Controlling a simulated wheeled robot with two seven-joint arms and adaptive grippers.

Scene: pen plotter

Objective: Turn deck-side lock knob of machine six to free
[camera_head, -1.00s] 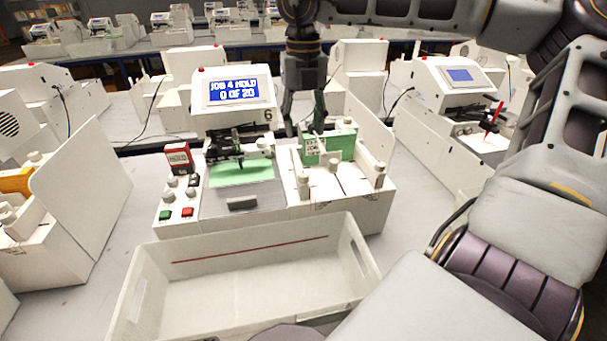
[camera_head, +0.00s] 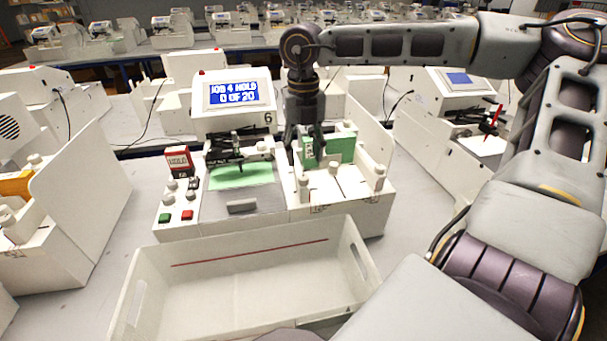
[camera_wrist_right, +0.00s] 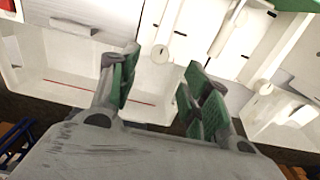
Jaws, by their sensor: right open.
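Machine six (camera_head: 232,118) is white, with a lit screen (camera_head: 238,92) reading JOB 4 HOLD, 0 OF 20. Its right-hand deck carries small white upright knobs: one at the front left (camera_head: 303,188), one at the front right (camera_head: 379,176). I cannot tell how they are turned. My right gripper (camera_head: 305,153) is open above the deck, behind the front left knob in the head view. In the right wrist view that round knob (camera_wrist_right: 160,54) appears between the open green-padded fingertips (camera_wrist_right: 161,60), lying beyond them. The front right knob (camera_wrist_right: 266,87) stands to the right. My left gripper is out of view.
A white open tray (camera_head: 250,290) stands in front of the machine. Red and green buttons (camera_head: 177,216) are at the front left.

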